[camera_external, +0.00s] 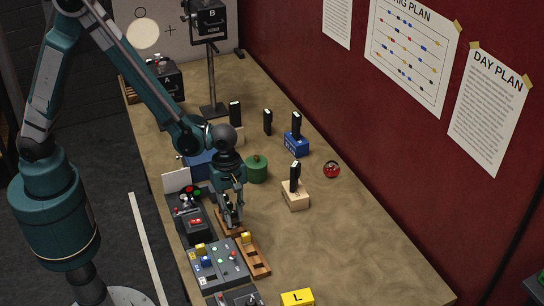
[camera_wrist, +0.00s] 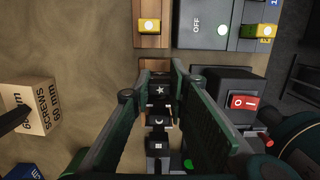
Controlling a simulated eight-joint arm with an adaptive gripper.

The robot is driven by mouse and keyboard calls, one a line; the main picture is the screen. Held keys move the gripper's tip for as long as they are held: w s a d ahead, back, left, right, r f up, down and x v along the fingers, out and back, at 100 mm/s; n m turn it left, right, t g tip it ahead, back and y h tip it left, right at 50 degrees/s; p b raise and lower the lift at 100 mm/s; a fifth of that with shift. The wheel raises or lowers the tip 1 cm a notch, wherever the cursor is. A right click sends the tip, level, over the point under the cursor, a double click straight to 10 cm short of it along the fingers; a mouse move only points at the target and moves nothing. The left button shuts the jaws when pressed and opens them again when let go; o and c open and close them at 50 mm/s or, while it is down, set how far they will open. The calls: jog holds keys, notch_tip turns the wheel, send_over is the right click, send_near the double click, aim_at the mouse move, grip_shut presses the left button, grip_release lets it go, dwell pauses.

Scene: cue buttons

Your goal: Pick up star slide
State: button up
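The star slide (camera_wrist: 160,88) is a small black piece with a white star on its face. In the wrist view it is at the far end of a row, with a moon slide (camera_wrist: 159,122) and a slide with a square mark (camera_wrist: 157,145) below it. My gripper (camera_wrist: 161,66) points down over this row, with one finger on each side of the star slide. The fingers look apart, with a narrow gap to the slide; contact is not clear. In the external view my gripper (camera_external: 231,222) is low over a wooden rack (camera_external: 238,232), and the slides are mostly hidden.
A grey panel (camera_external: 221,265) and a red rocker switch box (camera_wrist: 242,101) stand close by. A second wooden rack (camera_external: 257,262) holds a yellow block (camera_wrist: 149,26). A screws box (camera_wrist: 28,107) is to the left in the wrist view. The right half of the table is mostly clear.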

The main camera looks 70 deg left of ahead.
jog(key=shift+r, duration=0.2)
jog(key=shift+r+b, duration=0.3)
jog(key=shift+r, duration=4.55)
jog(key=shift+d, duration=0.1)
